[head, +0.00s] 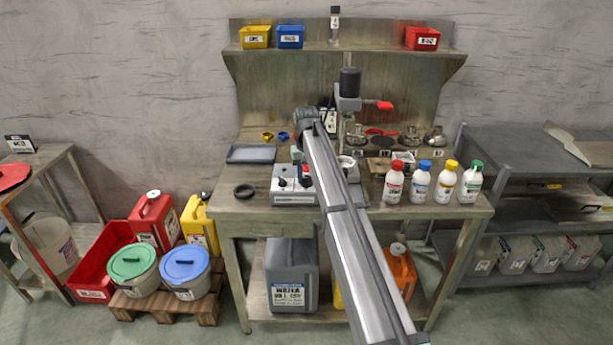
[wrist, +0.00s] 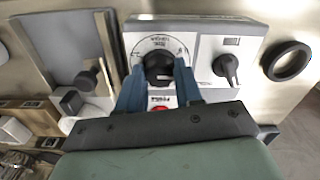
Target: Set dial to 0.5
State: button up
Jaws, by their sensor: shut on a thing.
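A white and grey control box (head: 293,198) stands on the workbench, left of my arm in the head view. In the wrist view the box (wrist: 205,42) carries a round black dial (wrist: 158,67) with a printed scale around it. My gripper (wrist: 158,78) is shut on this dial, with one blue finger on each side. The pointer mark and the scale numbers are too small to read. A second black knob (wrist: 226,68) on the box is apart from the fingers. In the head view my arm and hand partly hide the dial area.
A black ring (head: 244,191) lies left of the box, and a grey tray (head: 251,154) lies behind it. Several capped white bottles (head: 420,185) stand right of my arm. A red button (wrist: 162,108) sits between the fingers, close to the dial.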

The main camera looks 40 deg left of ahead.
aim_at(307, 178)
jog(key=n, duration=0.4)
jog(key=shift+n, duration=1.9)
jog(key=o, duration=1)
jog(key=shift+o, duration=0.2)
jog(key=shift+r, duration=0.1)
notch_tip(307, 178, up, 14)
